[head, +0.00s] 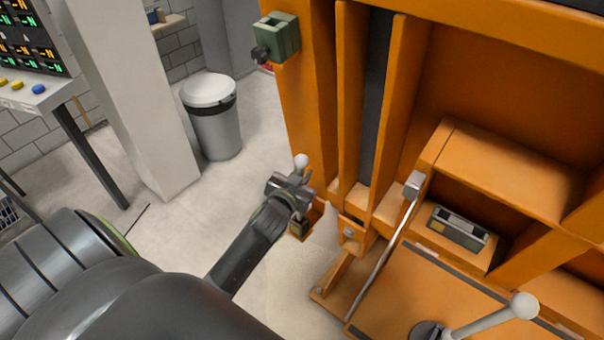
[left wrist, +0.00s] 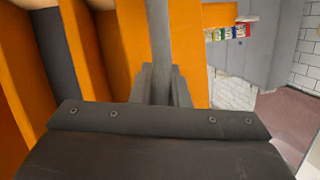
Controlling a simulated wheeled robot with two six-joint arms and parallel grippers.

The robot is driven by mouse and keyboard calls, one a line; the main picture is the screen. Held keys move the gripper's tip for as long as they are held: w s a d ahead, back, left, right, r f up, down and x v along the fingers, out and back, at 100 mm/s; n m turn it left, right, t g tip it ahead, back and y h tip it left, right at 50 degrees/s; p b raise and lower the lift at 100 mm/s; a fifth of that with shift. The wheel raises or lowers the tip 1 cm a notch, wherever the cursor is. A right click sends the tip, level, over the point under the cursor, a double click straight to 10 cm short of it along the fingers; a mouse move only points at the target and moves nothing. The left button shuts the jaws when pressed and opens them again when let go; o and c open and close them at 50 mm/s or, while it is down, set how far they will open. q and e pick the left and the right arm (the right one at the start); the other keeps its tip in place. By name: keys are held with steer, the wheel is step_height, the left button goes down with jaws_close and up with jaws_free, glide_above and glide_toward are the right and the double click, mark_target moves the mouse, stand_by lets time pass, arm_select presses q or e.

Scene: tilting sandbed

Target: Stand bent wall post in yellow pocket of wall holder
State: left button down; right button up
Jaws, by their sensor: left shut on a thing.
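My left gripper (head: 291,183) is beside the left face of the orange frame, above the floor. In the left wrist view its jaws (left wrist: 159,82) are shut on a straight grey bar (left wrist: 158,40), which runs up out of the picture. I cannot tell if this bar is the bent wall post or a lever; no bend shows. A white ball (head: 301,160) shows just beyond the jaws in the head view; its link to the bar is unclear. I cannot make out a wall holder with a yellow pocket. My right gripper is not in view.
The orange frame (head: 306,80) fills the right side, with a green box (head: 279,38) on its upper left edge. A white-knobbed lever (head: 488,319) stands at lower right. A grey bin (head: 214,127) and a pale column (head: 130,90) stand behind clear floor.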

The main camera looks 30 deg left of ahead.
arm_select(q)
steer(key=shift+f+b, duration=2.8)
steer(key=shift+f, duration=0.5)
stand_by(0.4)
steer(key=c, duration=0.8)
jaws_free()
steer(key=shift+c, duration=0.2)
steer(key=shift+r, duration=0.1)
step_height(320, 180, up, 8)
steer(key=p, duration=0.7)
steer(key=shift+p, duration=0.35)
